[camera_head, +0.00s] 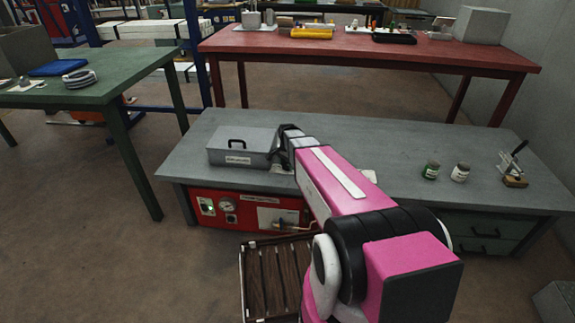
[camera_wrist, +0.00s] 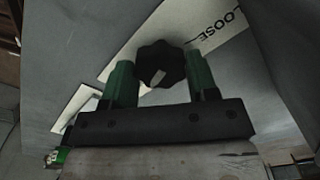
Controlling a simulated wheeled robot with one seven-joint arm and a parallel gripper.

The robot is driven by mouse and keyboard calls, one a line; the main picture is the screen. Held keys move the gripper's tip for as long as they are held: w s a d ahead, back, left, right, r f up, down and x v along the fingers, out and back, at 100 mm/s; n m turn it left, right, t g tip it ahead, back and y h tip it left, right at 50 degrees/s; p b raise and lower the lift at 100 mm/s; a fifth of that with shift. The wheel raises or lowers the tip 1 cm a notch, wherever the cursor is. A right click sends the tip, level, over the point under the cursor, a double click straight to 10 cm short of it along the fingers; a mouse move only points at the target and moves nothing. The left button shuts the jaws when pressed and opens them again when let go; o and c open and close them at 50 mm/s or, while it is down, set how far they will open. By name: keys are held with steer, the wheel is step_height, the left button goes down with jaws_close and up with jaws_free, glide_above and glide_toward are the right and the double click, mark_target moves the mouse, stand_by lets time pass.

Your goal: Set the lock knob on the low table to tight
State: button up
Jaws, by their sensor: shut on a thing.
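The lock knob (camera_wrist: 160,66) is a black, lobed knob with a pale pointer mark, seen in the wrist view at the upper middle. It sits over a white label plate (camera_wrist: 215,28) whose visible word is "LOOSE"; the pointer tilts up and to the right. My gripper (camera_wrist: 160,82) has its two green fingers on either side of the knob and is shut on it. In the head view the low table (camera_head: 400,195) is grey, and my pink arm reaches over it.
A grey metal case (camera_head: 240,145) stands left of my arm on the low table. A red panel with gauges (camera_head: 230,208) is below the tabletop.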

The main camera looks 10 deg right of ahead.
steer(key=shift+m, duration=0.3)
steer(key=o, duration=0.9)
steer(key=shift+r, duration=0.1)
step_height(320, 180, up, 11)
steer(key=shift+f, duration=0.2)
steer(key=s+n, duration=0.3)
steer(key=s, duration=0.4)
steer(key=s+f+n, duration=0.1)
steer(key=s+n, duration=0.3)
steer(key=s, duration=0.3)
steer(key=s+f+n, duration=0.1)
steer(key=s+n, duration=0.3)
steer(key=s, duration=0.3)
steer(key=shift+s+d+f, duration=0.15)
steer(key=shift+f, duration=0.05)
